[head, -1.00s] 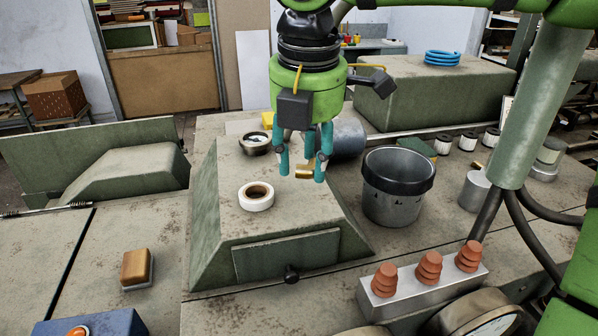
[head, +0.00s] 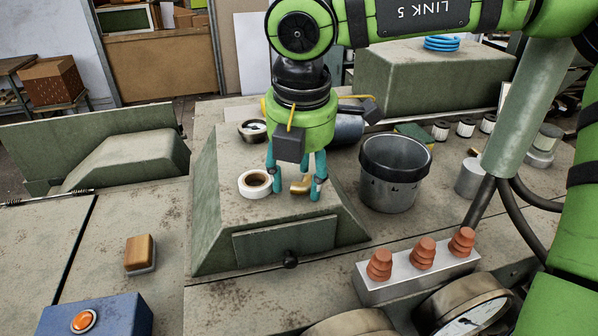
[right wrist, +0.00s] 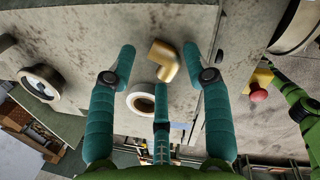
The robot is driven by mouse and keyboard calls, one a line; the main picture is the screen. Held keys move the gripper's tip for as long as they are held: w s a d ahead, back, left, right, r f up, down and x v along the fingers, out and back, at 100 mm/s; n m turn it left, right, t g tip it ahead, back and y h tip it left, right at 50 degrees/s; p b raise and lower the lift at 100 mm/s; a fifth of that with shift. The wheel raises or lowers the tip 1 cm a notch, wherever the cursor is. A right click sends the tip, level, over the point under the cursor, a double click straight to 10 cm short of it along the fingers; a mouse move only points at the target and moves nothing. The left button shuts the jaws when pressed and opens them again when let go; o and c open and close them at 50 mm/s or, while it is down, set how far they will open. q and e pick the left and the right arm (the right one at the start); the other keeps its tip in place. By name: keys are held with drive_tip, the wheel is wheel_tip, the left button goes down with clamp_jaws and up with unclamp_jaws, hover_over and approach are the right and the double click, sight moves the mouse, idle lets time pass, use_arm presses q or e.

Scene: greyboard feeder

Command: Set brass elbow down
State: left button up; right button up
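The brass elbow (head: 301,186) appears to rest on the flat top of the grey-green sloped block (head: 225,205), right of a white ring (head: 247,191). My right gripper (head: 296,188) points down over it with its teal fingers spread around it. In the right wrist view the elbow (right wrist: 163,64) lies between the spread fingertips (right wrist: 158,72), with a gap on its left and a narrower one on its right. The white ring shows there too (right wrist: 133,101), partly behind the middle finger. My left gripper is not in view.
A dark-rimmed metal bucket (head: 390,190) stands right of the block. A grey cylinder (head: 348,130) and a round dish (head: 250,131) are behind the gripper. Orange insulators (head: 423,252) stand in front at right. The block's top left of the ring has bare room.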

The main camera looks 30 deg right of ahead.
drive_tip(key=shift+r, duration=0.5)
wheel_tip(320, 180, up, 11)
drive_tip(key=s+b, duration=0.1)
drive_tip(key=shift+s+a, duration=0.35)
